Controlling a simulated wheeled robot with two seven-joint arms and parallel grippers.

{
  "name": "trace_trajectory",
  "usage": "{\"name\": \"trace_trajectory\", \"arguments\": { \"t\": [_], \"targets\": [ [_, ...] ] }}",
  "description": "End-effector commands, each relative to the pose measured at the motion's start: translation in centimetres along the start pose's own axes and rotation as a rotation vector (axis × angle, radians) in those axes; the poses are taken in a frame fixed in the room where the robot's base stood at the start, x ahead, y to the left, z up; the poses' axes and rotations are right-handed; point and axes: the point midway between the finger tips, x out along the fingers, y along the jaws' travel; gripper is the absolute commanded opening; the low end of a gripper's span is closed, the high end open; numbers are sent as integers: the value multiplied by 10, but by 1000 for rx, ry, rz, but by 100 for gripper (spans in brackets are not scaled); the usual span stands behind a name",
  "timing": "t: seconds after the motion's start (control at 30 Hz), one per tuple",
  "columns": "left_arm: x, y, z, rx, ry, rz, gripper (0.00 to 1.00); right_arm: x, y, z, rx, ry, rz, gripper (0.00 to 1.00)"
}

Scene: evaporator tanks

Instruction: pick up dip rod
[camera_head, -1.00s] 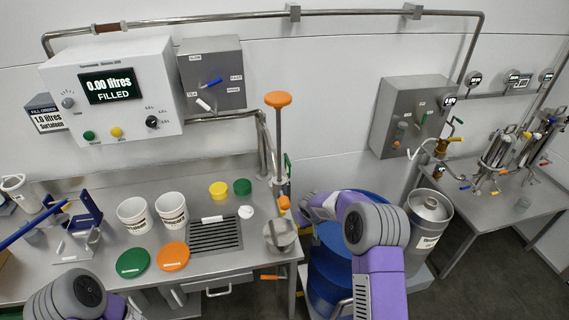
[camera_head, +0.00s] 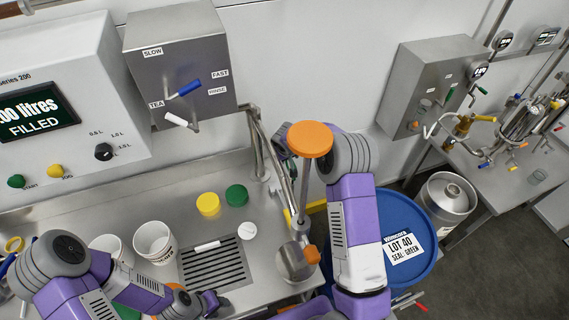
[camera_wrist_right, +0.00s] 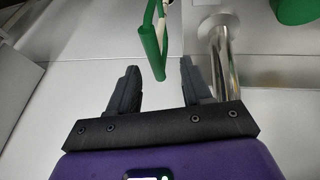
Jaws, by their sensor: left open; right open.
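In the right wrist view, my right gripper (camera_wrist_right: 158,68) is open, its dark fingers either side of the lower end of a green bar (camera_wrist_right: 150,42). The bar is probably the dip rod or its handle, but I cannot tell for sure. Contact is not clear. A shiny metal pipe (camera_wrist_right: 222,60) stands just right of the fingers. In the head view, the right gripper is mostly hidden behind the orange-topped column (camera_head: 310,140). My left gripper (camera_head: 205,303) is low over the bench, small and partly hidden by its arm; it is open.

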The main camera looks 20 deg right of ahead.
Motion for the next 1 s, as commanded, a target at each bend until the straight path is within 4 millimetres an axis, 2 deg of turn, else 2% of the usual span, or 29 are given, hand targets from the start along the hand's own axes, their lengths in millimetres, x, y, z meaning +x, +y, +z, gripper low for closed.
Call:
{"name": "trace_trajectory", "arguments": {
  "t": [0.27,0.6,0.9,1.0],
  "targets": [
    [0,0,0,0,0,0,43,28,1,0,0,-2,0,49],
    [-1,0,0,0,0,0,43,72,5,-3,1,-2,-1,49],
    [-1,0,0,0,0,0,43,75,5,-4,0,0,0,49],
    [-1,0,0,0,0,0,43,75,5,-4,0,0,0,34]
  ]
}}
